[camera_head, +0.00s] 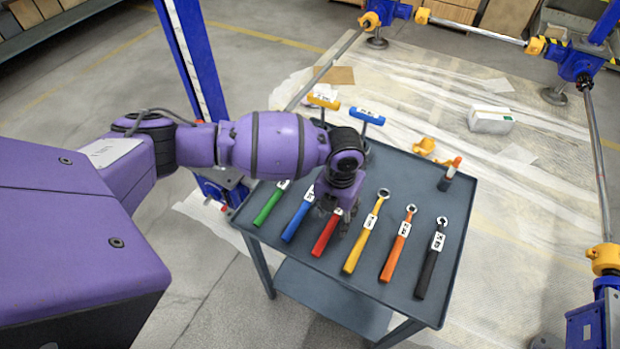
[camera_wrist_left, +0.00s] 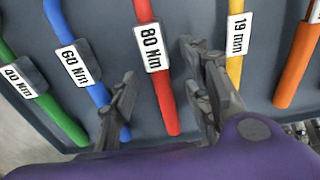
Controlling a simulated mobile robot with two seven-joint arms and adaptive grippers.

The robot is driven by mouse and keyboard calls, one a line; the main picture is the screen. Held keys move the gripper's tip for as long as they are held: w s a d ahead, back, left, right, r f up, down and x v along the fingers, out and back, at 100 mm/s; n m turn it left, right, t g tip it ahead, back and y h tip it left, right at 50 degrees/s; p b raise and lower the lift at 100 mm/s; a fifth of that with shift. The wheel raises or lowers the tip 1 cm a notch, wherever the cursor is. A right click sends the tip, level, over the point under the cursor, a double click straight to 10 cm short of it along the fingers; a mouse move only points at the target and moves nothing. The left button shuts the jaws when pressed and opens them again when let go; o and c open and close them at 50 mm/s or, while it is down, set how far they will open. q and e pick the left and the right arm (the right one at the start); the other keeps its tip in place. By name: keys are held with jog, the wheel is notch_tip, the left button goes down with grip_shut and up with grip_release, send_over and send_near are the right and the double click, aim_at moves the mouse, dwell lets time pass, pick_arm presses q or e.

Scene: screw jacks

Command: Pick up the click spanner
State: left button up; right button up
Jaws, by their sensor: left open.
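Three spanners with Nm labels lie side by side on the grey cart top: a green one marked 40 Nm (camera_wrist_left: 58,118), a blue one marked 60 Nm (camera_wrist_left: 98,92) and a red one marked 80 Nm (camera_wrist_left: 167,102). In the head view the red handle (camera_head: 322,243) points toward the near edge. My left gripper (camera_head: 334,214) is open above the red spanner and hides its upper part. In the left wrist view its fingers (camera_wrist_left: 158,65) stand on either side of the red handle, not closed on it. My right gripper is not in view.
Yellow and blue T-handled tools (camera_head: 368,117) stand at the back.

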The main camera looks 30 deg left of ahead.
pick_arm(q)
jog(key=shift+w+f, duration=0.15)
jog(key=shift+f, duration=0.15)
jog(key=shift+r, duration=0.15)
grip_shut()
jog(key=shift+w, duration=0.1)
